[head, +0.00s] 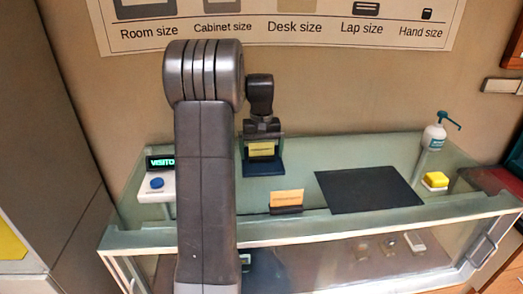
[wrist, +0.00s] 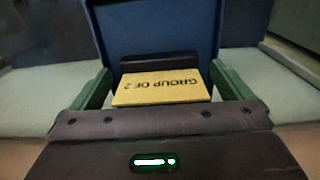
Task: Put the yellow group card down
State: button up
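The yellow group card (wrist: 160,88), printed "GROUP OF 2", shows upside down in the wrist view. It also shows in the head view (head: 262,149), at the blue tray (head: 264,168). A dark bar (wrist: 160,59) lies along the card's far edge, and the blue tray (wrist: 150,28) is behind it. My gripper (wrist: 160,70) has its green fingers apart, one on each side of the card, with narrow gaps visible. In the head view my gripper (head: 262,136) is low over the tray. Whether the card's underside touches the tray is hidden.
The glass-topped case (head: 340,224) also carries an orange card (head: 287,197) in a dark holder, a dark mat (head: 368,189), a yellow block (head: 435,180), a pump bottle (head: 435,135), a blue button (head: 157,183) and a lit "VISITO" sign (head: 161,162).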

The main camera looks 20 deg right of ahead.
notch_tip(320, 180, up, 12)
jog(key=shift+r, duration=0.2)
dwell(0.4)
